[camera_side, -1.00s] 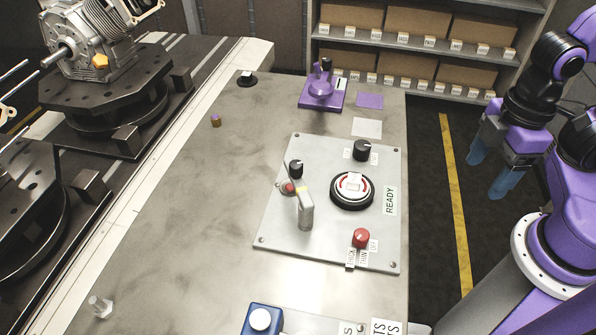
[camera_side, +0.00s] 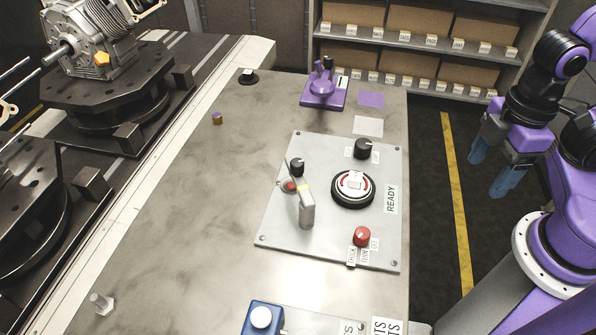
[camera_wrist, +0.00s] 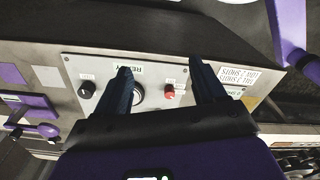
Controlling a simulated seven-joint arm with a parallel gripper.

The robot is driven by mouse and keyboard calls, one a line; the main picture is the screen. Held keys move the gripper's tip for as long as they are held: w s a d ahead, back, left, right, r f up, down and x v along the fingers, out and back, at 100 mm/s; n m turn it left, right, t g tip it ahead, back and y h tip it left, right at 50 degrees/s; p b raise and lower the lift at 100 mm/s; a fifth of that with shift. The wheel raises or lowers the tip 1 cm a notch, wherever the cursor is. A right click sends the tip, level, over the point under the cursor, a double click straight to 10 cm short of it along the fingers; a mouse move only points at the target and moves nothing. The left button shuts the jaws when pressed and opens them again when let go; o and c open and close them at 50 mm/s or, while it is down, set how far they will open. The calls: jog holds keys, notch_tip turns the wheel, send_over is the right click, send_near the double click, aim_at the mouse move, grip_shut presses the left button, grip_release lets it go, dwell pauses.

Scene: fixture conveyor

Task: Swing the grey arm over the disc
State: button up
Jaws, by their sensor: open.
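The grey arm (camera_side: 306,208) stands on the metal panel (camera_side: 283,246), with its post at the front and its tip pointing up-left, away from the disc. The disc (camera_side: 353,188), white and red in a black ring, lies to the arm's right, uncovered. In the wrist view the disc's dark ring (camera_wrist: 139,93) is partly hidden behind a finger; the grey arm cannot be made out there. My gripper (camera_side: 488,173) is open and empty, off the table's right edge, well apart from the panel. Its two blue fingers show in the wrist view (camera_wrist: 163,80).
The panel also carries black knobs (camera_side: 363,149) (camera_side: 296,168), a red knob (camera_side: 362,237) and a READY label (camera_side: 390,199). A purple fixture (camera_side: 323,92) stands at the back, a blue button box (camera_side: 262,318) at the front. The table's left part is mostly clear.

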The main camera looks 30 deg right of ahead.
jog(key=shift+w+a, duration=0.1)
jog(key=shift+c, duration=0.9)
notch_tip(320, 180, up, 9)
jog(key=m, duration=1.3)
send_over(297, 162)
notch_tip(297, 162, down, 18)
jog(key=shift+r, duration=0.15)
grip_shut()
